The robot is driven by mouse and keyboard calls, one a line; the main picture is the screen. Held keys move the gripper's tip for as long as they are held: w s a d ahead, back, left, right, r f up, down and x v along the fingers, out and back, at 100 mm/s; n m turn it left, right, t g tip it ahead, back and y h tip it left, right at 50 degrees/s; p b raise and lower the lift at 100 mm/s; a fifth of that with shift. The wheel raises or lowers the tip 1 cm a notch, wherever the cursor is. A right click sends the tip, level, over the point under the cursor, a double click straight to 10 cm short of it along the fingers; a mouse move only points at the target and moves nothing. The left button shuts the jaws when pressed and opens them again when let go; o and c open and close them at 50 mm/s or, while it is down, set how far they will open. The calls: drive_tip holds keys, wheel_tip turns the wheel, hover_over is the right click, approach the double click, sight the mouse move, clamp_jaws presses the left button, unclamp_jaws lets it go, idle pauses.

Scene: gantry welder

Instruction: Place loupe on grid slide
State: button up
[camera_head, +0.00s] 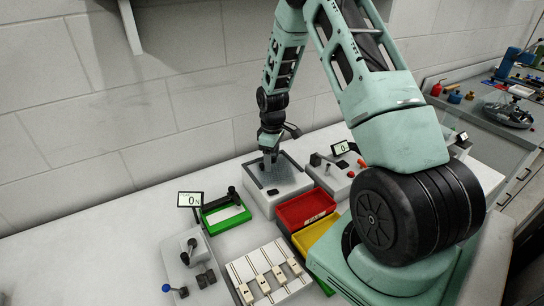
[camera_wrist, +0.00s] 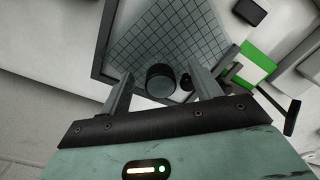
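The loupe (camera_wrist: 160,80) looks like a short black cylinder with a grey round face and appears to be on or just above the slide's near part. A smaller dark round part (camera_wrist: 186,82) is beside it. My gripper (camera_wrist: 160,68) is open, with one finger on each side of the loupe and visible gaps. In the head view my gripper (camera_head: 269,158) is low over the slide.
A green tray (camera_head: 226,217) is left, beside a small display (camera_head: 190,199). A control box with a red lever (camera_head: 361,163) is at right.

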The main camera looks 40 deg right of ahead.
wheel_tip(320, 180, up, 11)
drive_tip(key=b, duration=0.3)
drive_tip(key=a+r, duration=0.4)
drive_tip(key=a, duration=0.9)
drive_tip(key=s+a+r+n, duration=0.2)
drive_tip(key=s+a, duration=0.5)
drive_tip(key=a, duration=0.7)
drive_tip(key=s+a, duration=0.5)
drive_tip(key=s, duration=0.5)
drive_tip(key=s+a, duration=0.5)
drive_tip(key=s, duration=0.5)
drive_tip(key=shift+r+n, duration=0.2)
drive_tip(key=shift+n, duration=0.1)
drive_tip(key=shift+a, duration=0.1)
